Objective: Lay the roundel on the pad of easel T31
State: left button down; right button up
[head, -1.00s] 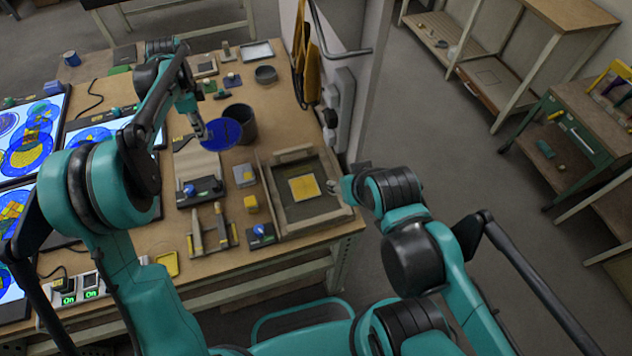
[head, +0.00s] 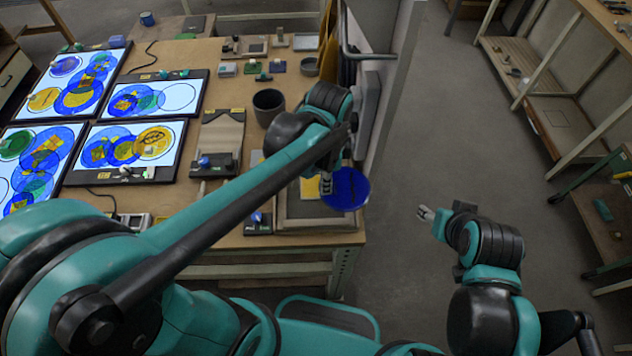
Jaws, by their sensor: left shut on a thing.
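My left gripper (head: 327,187) is shut on the blue roundel (head: 347,190) at its left edge. It holds the roundel over the right front part of the bench, by a wooden tray (head: 302,224) that my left arm partly hides. Lit easels (head: 177,96) stand at the left of the bench with coloured round discs on them. Their labels are too small to read, so I cannot tell which is T31 or where its pad is. My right gripper (head: 426,213) is over the floor right of the bench, away from the roundel; its jaw opening is unclear.
A dark grey pot (head: 268,105) and a board with a sloping light top (head: 221,135) stand mid-bench. A yellow piece (head: 310,188) shows in the tray. A wall panel (head: 388,90) rises at the bench's right edge. Small blocks lie at the back.

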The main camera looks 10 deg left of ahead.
pick_arm(q)
jog(key=w+a+f+b, duration=0.1)
jog(key=a+f, duration=0.1)
jog(key=a, duration=0.1)
jog(key=w+a+f+b, duration=0.1)
jog(key=w+a+f, duration=0.1)
jog(key=a, duration=0.1)
jog(key=w+a+f+b, duration=0.1)
jog(key=w+a+f, duration=0.1)
jog(key=a, duration=0.1)
jog(key=shift+f, duration=0.15)
jog(key=shift+f+b, duration=0.8)
jog(key=shift+f, duration=1.05)
jog(key=shift+f, duration=0.2)
jog(key=c, duration=1.4)
grip_release()
jog(key=shift+r, duration=0.1)
